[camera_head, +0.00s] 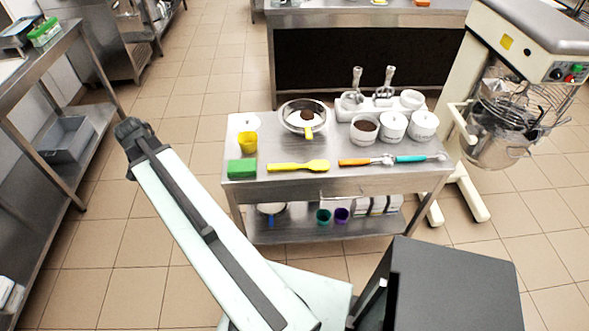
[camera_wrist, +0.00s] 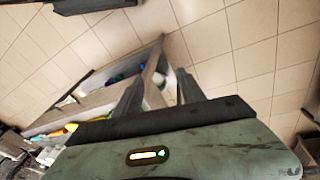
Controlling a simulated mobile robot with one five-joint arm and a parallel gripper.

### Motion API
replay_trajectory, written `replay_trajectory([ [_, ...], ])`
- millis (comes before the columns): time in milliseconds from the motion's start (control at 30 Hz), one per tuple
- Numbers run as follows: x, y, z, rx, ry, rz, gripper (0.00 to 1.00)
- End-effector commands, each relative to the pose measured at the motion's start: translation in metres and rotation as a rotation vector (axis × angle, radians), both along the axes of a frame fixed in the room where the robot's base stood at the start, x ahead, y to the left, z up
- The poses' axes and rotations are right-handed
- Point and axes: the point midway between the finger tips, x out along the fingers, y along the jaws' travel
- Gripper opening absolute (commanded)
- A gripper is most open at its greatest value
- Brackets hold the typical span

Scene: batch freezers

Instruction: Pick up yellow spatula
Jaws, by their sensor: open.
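The yellow spatula (camera_head: 298,167) lies flat along the front of the steel cart's top (camera_head: 342,183) in the head view, its broad end to the right. It lies between a green sponge (camera_head: 242,169) and an orange-handled tool (camera_head: 362,162). My gripper (camera_wrist: 160,75) shows in the wrist view with its two dark fingers apart and nothing between them. It is away from the spatula. The cart is tilted beyond the fingers there, and a small yellow patch at its left edge cannot be identified for sure. I cannot make out the gripper's fingers in the head view.
A teal-handled tool (camera_head: 412,158) lies at right. A mixer (camera_head: 500,130) stands right of the cart, a steel shelf (camera_head: 62,110) at left. Tiled floor between is clear.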

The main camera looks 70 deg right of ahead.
Motion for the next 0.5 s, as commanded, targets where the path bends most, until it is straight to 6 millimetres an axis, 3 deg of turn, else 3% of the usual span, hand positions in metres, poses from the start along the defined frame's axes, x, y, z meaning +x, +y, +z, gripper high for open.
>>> replay_trajectory([
  [33,-0.033,-0.052,-0.006,-0.041,0.001,-0.22,0.47],
  [100,-0.082,-0.108,-0.009,-0.103,0.001,-0.515,0.47],
  [200,-0.152,-0.166,-0.01,-0.189,0.001,-0.866,0.47],
  [333,-0.218,-0.207,-0.01,-0.273,0.002,-1.171,0.47],
  [400,-0.238,-0.217,-0.009,-0.301,0.002,-1.259,0.47],
  [500,-0.25,-0.222,-0.009,-0.317,0.003,-1.311,0.47],
])
